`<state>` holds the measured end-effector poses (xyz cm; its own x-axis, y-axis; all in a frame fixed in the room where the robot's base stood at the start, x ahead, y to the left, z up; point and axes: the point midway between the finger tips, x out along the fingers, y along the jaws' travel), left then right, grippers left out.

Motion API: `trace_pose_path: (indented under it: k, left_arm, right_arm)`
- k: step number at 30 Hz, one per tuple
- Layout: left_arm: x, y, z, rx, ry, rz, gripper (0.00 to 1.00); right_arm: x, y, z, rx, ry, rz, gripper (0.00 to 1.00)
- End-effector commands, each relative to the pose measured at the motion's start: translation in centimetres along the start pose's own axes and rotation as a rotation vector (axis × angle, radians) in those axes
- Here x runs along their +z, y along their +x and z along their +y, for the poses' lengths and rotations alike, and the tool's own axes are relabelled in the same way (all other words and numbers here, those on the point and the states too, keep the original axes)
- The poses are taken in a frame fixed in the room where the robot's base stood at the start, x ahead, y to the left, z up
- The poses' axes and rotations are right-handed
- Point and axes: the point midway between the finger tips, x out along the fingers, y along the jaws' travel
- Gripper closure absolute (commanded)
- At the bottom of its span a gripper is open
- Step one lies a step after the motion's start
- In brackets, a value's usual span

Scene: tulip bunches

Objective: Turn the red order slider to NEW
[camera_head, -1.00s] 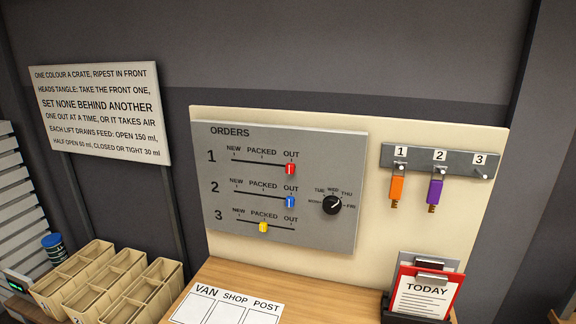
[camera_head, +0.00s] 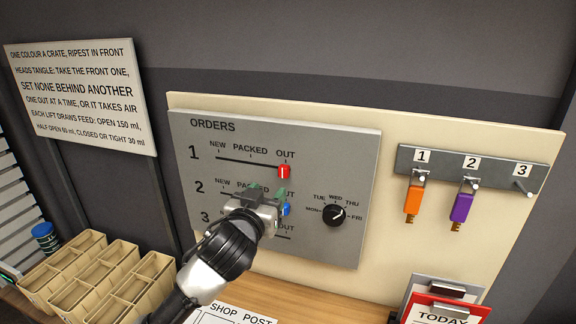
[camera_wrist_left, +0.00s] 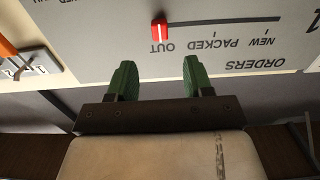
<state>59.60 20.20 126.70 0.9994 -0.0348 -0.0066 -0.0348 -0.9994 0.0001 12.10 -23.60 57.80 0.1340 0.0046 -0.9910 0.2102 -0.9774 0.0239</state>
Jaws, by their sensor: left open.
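The red slider knob (camera_head: 284,172) sits at the OUT end of row 1 on the grey ORDERS panel (camera_head: 320,150). My left gripper (camera_head: 267,193) is open and empty in front of the panel, just below and left of the red knob in the head view, apart from it. In the left wrist view the panel is upside down. There the red knob (camera_wrist_left: 159,30) is at OUT, beyond the gap between the green fingertips (camera_wrist_left: 159,65). NEW is at the other end of the slot. My right gripper is not in view.
The blue knob (camera_head: 286,210) of row 2 is at OUT, close to my left gripper. My arm hides row 3's knob. A dial (camera_head: 333,215) is on the panel's right. Orange (camera_head: 413,197) and purple (camera_head: 463,204) tags hang on a rack. Crates (camera_head: 80,275) stand lower left.

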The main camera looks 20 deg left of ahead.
Motion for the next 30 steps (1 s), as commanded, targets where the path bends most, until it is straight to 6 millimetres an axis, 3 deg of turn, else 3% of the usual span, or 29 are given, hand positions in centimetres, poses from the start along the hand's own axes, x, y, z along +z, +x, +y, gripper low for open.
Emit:
trace_pose_path:
  k: [6,10,13,18,21,30]
  left_arm:
    - [-0.3,2.9,0.0,-0.001,0.0,-0.003,0.49]
    - [-0.3,5.3,0.0,-0.002,0.0,-0.003,0.49]
    - [-0.3,6.9,0.0,-0.001,0.0,-0.004,0.49]
    - [-0.1,9.1,0.0,-0.001,-0.001,-0.003,0.49]
    - [-0.1,9.9,0.0,0.0,-0.001,-0.003,0.49]
    - [0.1,10.5,0.0,0.0,0.0,-0.003,0.49]
  right_arm:
    - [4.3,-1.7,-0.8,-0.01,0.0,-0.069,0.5]
    - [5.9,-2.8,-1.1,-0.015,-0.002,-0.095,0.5]
    - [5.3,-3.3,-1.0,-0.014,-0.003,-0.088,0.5]
    - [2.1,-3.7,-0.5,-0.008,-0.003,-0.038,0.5]
    - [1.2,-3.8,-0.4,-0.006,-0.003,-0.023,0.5]
    - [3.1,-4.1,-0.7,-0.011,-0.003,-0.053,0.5]
